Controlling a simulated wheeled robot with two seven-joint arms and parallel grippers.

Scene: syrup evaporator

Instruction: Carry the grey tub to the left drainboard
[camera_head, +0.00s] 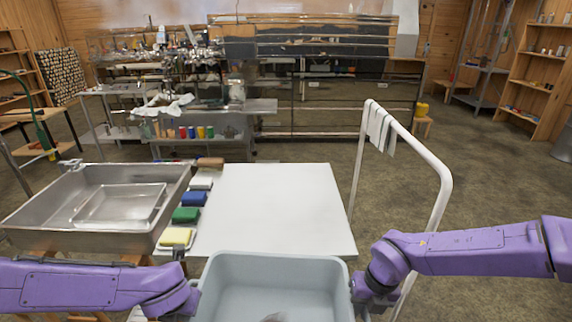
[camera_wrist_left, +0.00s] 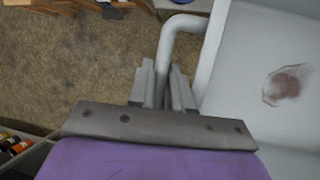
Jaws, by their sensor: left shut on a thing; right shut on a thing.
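The grey tub (camera_head: 278,259) is at the bottom middle of the head view, at the near edge of a white flat top. My left gripper (camera_head: 186,290) is at its left side and my right gripper (camera_head: 360,288) at its right side. In the left wrist view my left gripper (camera_wrist_left: 164,92) is shut on the tub's pale bar handle (camera_wrist_left: 172,42). The tub (camera_wrist_left: 235,70) there holds a pale lump with a brown patch (camera_wrist_left: 284,84). My right gripper's fingers are partly hidden, shut at the other end. I cannot tell which surface is the left drainboard.
The white top (camera_head: 275,205) is clear. A steel sink (camera_head: 95,235) stands left of it, with sponges and coloured blocks (camera_head: 187,215) between. A white rail (camera_head: 436,200) with hanging cloths stands at right. Open floor (camera_head: 490,170) lies beyond it.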

